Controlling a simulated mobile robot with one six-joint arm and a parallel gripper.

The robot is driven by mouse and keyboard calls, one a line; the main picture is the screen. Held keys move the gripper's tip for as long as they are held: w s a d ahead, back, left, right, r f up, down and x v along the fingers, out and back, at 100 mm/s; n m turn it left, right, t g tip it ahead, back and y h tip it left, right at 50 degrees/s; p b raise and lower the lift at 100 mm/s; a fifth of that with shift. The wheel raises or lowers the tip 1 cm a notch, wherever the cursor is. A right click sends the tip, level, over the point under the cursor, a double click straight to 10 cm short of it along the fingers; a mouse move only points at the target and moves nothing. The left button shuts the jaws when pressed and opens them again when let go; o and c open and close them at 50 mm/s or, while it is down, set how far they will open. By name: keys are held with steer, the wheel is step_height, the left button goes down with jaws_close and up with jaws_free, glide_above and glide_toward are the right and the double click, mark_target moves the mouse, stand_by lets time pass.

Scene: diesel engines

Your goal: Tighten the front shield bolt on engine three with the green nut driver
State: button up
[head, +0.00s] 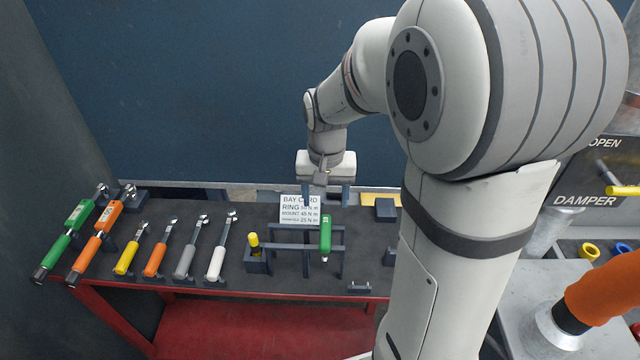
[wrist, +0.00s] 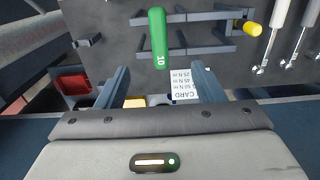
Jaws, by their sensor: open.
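The green nut driver (head: 325,233) stands upright in a dark rack (head: 290,246) on the bench. Its green handle (wrist: 158,38), marked 10, also shows in the wrist view. My gripper (head: 326,198) is open and empty behind the driver, over the bench's back part. In the wrist view my gripper's two fingers (wrist: 162,76) are spread wide, with the handle just beyond their tips, roughly between them and apart from them. I cannot make out the front shield bolt or tell which engine is engine three.
A bay card (head: 300,209) stands behind the rack. A yellow-handled tool (head: 254,241) sits left of the driver. Several wrenches, including a green one (head: 68,235) and an orange one (head: 98,238), lie further left. A DAMPER panel (head: 590,185) and an orange part (head: 605,290) are at right.

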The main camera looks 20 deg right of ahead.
mark_target(325, 230)
steer(key=shift+f+b, duration=3.9)
steer(key=shift+f, duration=1.45)
steer(key=shift+s, duration=0.15)
steer(key=shift+c, duration=0.2)
jaws_close()
